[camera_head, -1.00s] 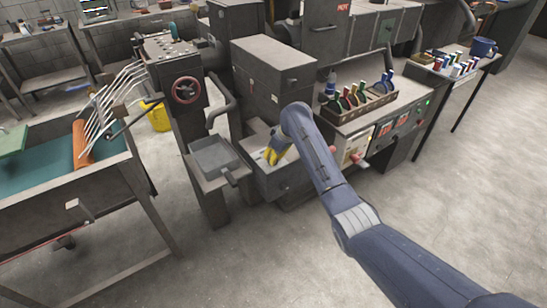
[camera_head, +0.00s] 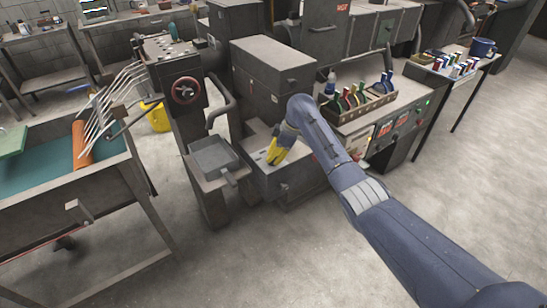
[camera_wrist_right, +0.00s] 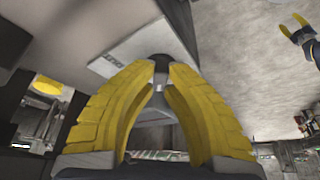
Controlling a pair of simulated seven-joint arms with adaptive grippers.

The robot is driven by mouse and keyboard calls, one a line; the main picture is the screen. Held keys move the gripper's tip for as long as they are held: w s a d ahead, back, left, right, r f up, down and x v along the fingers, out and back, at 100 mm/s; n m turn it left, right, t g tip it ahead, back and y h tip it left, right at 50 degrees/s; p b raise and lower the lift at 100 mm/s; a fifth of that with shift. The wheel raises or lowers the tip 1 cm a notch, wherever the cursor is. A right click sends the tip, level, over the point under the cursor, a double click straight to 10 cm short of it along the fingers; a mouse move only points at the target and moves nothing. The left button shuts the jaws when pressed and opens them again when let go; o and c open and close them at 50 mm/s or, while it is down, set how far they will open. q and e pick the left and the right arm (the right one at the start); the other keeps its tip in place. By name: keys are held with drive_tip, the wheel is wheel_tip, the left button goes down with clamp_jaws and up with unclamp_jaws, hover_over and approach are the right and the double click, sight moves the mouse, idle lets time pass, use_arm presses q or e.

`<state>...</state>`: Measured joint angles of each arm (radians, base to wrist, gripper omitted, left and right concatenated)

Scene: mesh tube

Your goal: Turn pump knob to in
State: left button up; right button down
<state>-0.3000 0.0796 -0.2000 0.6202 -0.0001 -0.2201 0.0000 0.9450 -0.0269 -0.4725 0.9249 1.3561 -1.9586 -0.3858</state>
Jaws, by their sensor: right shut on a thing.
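My right gripper (camera_head: 271,161) reaches down onto the top of a low grey machine box (camera_head: 296,177) in the head view. Its yellow fingers hide the spot they touch there. In the right wrist view the right gripper (camera_wrist_right: 161,75) is shut on a dark knob (camera_wrist_right: 160,64), held between the fingertips. The knob stands against a light panel with a small label (camera_wrist_right: 113,56). The way the knob points cannot be read. My left gripper (camera_wrist_right: 294,28) shows small at the upper right of the right wrist view, its yellow tips apart and empty. It is not in the head view.
A grey tray with a handle (camera_head: 214,158) stands just left of the box. A tall cabinet (camera_head: 272,75) rises behind it. A red handwheel (camera_head: 185,90) and a rack of coloured-handled tools (camera_head: 358,98) are nearby. The floor at the right is clear.

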idle(0.4)
drive_tip(key=c, duration=1.4)
unclamp_jaws()
drive_tip(key=v, duration=1.2)
drive_tip(key=shift+a, duration=0.1)
